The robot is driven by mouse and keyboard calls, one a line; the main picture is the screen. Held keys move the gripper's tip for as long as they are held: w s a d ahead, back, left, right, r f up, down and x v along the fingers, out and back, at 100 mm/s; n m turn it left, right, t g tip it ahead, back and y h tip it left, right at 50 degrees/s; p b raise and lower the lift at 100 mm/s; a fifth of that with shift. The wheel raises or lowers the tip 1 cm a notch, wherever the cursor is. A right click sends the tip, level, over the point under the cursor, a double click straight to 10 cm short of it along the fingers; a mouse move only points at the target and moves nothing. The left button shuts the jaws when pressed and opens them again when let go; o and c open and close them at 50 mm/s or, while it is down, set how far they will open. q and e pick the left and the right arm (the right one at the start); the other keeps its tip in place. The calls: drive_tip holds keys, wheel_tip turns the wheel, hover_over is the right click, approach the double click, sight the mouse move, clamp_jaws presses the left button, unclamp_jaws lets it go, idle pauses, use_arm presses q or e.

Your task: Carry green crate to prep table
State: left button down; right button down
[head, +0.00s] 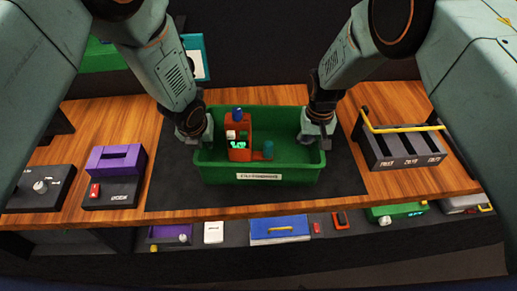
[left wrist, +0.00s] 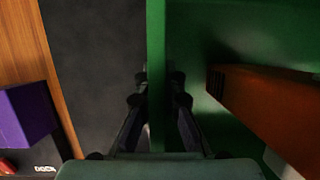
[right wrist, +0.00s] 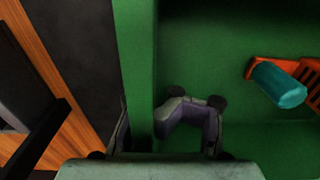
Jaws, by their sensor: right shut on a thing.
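The green crate (head: 309,178) is in the middle of the head view, over a dark mat on the wooden table, and looks level. I cannot tell whether it touches the mat. An orange-red device with a small lit screen (head: 240,143) and a teal cylinder (head: 268,149) are inside it. My left gripper (head: 205,135) is shut on the crate's left wall (left wrist: 156,60), with a finger on each side. My right gripper (head: 315,135) is shut on the crate's right-hand wall (right wrist: 136,60). One of its fingers shows inside the crate. Which table is the prep table is not clear.
A purple-topped dock (head: 117,162) and a dark box with a knob (head: 40,187) stand left. A grey rack with a yellow handle (head: 402,147) stands right. A lower front shelf holds a blue case (head: 281,229) and other items. Bare mat (head: 345,165) surrounds the crate.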

use_arm(q)
drive_tip(key=shift+s+a+f, duration=0.1)
drive_tip(key=shift+s+a, duration=0.1)
drive_tip(key=shift+a, duration=0.15)
use_arm(e)
drive_tip(key=shift+d+r, duration=0.1)
drive_tip(key=shift+d, duration=0.1)
use_arm(q)
drive_tip(key=shift+s+d, duration=0.1)
use_arm(e)
drive_tip(key=shift+d, duration=0.1)
drive_tip(key=shift+w+r, duration=0.1)
drive_tip(key=shift+r, duration=0.2)
